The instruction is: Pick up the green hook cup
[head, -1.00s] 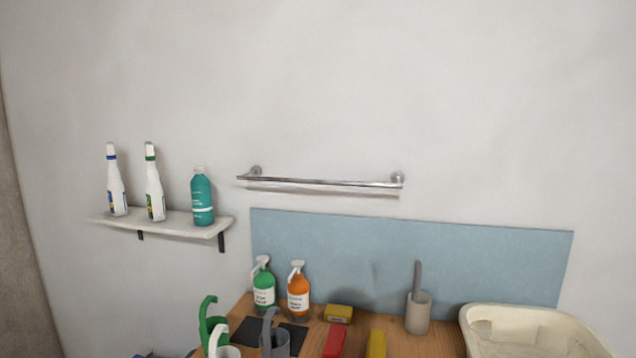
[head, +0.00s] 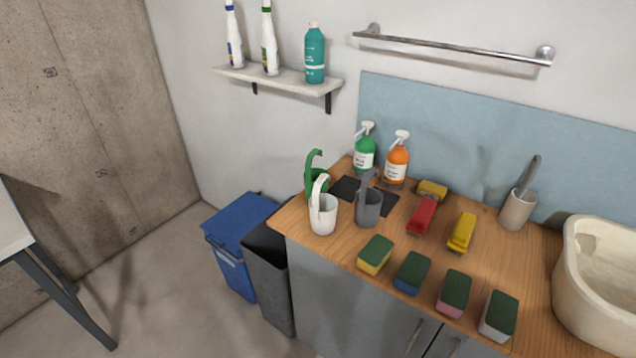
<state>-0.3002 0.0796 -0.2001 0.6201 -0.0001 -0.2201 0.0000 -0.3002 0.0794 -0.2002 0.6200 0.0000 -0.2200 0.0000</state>
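The green hook cup (head: 315,177) stands upright on the wooden counter (head: 480,256), near its left end. Its tall hook rises above the cup body. The white hook cup (head: 323,213) stands in front of it and hides part of its lower body. The grey hook cup (head: 368,206) stands to the right of the white one. Neither of my grippers shows in the head view.
Green (head: 364,152) and orange (head: 396,162) pump bottles stand behind the cups. Several sponges (head: 413,270) line the counter's front. A cream basin (head: 590,285) is at the right. Blue (head: 236,222) and dark (head: 268,262) bins stand left of the counter.

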